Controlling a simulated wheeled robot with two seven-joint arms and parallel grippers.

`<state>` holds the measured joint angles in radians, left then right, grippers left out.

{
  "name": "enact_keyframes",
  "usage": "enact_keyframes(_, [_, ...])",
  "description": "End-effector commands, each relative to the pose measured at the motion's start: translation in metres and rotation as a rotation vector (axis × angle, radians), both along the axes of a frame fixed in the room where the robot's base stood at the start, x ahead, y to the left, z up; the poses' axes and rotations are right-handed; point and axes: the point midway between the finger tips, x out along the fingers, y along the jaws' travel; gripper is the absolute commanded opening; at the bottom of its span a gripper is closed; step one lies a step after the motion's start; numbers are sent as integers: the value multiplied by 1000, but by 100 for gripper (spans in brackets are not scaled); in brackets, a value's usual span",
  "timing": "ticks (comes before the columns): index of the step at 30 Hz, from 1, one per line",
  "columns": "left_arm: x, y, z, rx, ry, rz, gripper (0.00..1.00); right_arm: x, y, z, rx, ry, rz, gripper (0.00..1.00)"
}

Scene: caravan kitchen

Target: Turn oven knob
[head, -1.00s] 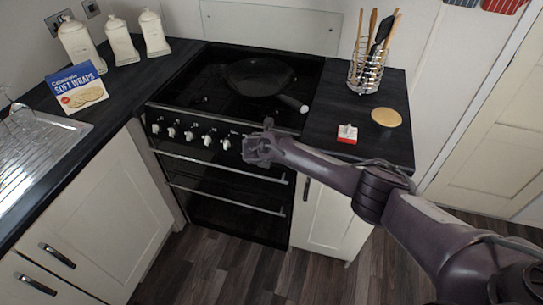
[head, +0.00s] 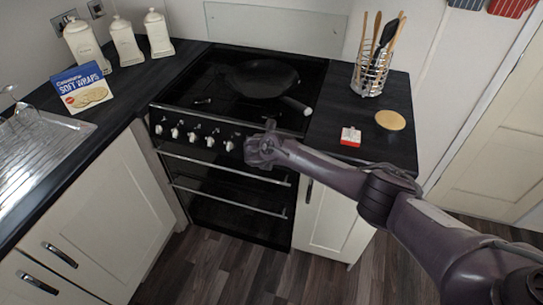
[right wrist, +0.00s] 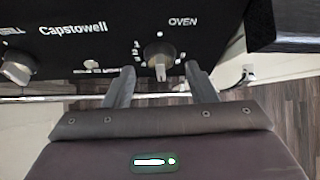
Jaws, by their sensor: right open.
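The black oven (head: 225,165) has a row of silver knobs along its front panel. The oven knob (right wrist: 159,58), under the word OVEN, shows in the right wrist view with its grip bar pointing down toward my gripper. My right gripper (right wrist: 160,75) is open, with one finger on each side of the knob's lower part and gaps on both sides. I cannot tell whether the fingertips touch the panel. In the head view my right gripper (head: 262,148) is at the right end of the knob row and hides the oven knob. My left gripper is not in view.
A pan (head: 262,78) sits on the hob, its handle pointing front right. The oven door's handle rail (right wrist: 60,99) runs just below the panel. The counter (head: 335,112) right of the hob holds a red and white box (head: 350,137) and a utensil holder (head: 370,78).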

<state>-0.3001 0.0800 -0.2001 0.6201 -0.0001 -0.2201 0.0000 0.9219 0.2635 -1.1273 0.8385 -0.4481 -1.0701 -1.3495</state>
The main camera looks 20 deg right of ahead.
Motion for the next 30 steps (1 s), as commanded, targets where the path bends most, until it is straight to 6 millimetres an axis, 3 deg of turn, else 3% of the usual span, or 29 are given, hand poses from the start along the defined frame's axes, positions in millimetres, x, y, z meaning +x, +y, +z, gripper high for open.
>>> enact_keyframes(9, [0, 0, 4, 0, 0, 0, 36, -24, 18, 36, 0, -1, 2, 51])
enact_keyframes(15, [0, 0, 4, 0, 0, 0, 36, -34, 25, 49, 0, 0, 0, 51])
enact_keyframes(30, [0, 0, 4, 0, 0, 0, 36, -35, 25, 51, -1, 0, -1, 51])
